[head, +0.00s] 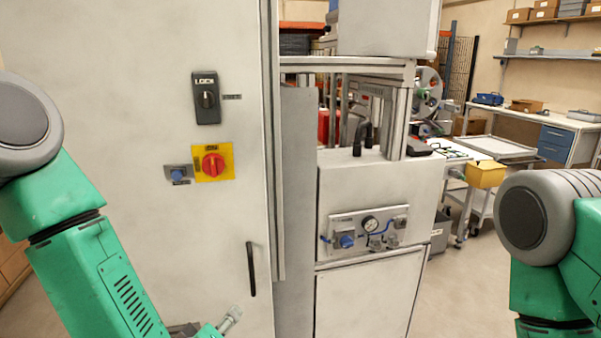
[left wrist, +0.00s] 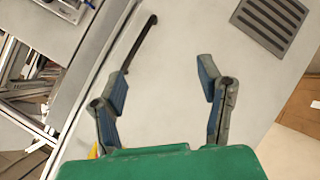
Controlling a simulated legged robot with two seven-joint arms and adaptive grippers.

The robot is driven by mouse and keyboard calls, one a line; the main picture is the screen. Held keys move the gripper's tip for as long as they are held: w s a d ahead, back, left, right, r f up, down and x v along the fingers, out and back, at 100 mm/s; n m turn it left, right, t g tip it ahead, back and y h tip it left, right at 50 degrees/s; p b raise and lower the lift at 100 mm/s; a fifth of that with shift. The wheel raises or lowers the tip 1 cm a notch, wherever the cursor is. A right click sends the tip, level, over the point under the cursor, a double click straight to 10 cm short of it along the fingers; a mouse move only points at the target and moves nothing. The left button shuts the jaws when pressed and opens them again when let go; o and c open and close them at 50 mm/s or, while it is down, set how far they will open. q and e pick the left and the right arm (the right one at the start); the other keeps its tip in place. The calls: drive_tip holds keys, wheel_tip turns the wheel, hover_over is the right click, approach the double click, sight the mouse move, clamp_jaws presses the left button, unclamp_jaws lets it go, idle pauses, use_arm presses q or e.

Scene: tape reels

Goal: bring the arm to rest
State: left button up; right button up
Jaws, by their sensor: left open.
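My left arm comes in from the left in the head view, green with grey joints. The tip of my left gripper (head: 228,322) shows at the bottom edge, low in front of the white cabinet. In the left wrist view my left gripper (left wrist: 164,82) is open, its two fingers wide apart with nothing between them. The white cabinet door (left wrist: 172,50) lies beyond the fingers. My right arm shows at the right edge of the head view; its gripper is out of view. No tape reel is in either gripper that I can see.
The white cabinet (head: 130,120) fills the left, with a black handle (head: 251,268), a red knob (head: 213,165) on a yellow plate and a black lock switch (head: 206,98). A machine with a gauge panel (head: 368,232) stands beside it. A reel (head: 428,90) and workbench (head: 560,125) are behind.

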use_arm(q)
drive_tip(key=s+a+f+m+g+b, duration=0.1)
drive_tip(key=s+a+f+m+g, duration=0.15)
drive_tip(key=s+f, duration=0.5)
drive_tip(key=s+a+f+m+g+b, duration=0.25)
drive_tip(key=s+f, duration=0.35)
drive_tip(key=f, duration=0.3)
drive_tip(key=s+a+f+m+g, duration=0.2)
drive_tip(key=s+a+f+g, duration=0.1)
drive_tip(key=s, duration=0.4)
drive_tip(key=s+a+f+m+g+b, duration=0.1)
drive_tip(key=s+a+f+m+g, duration=0.2)
drive_tip(key=s, duration=0.5)
drive_tip(key=shift+a+f+g, duration=0.4)
drive_tip(key=shift+a+f, duration=0.15)
drive_tip(key=shift+f, duration=0.15)
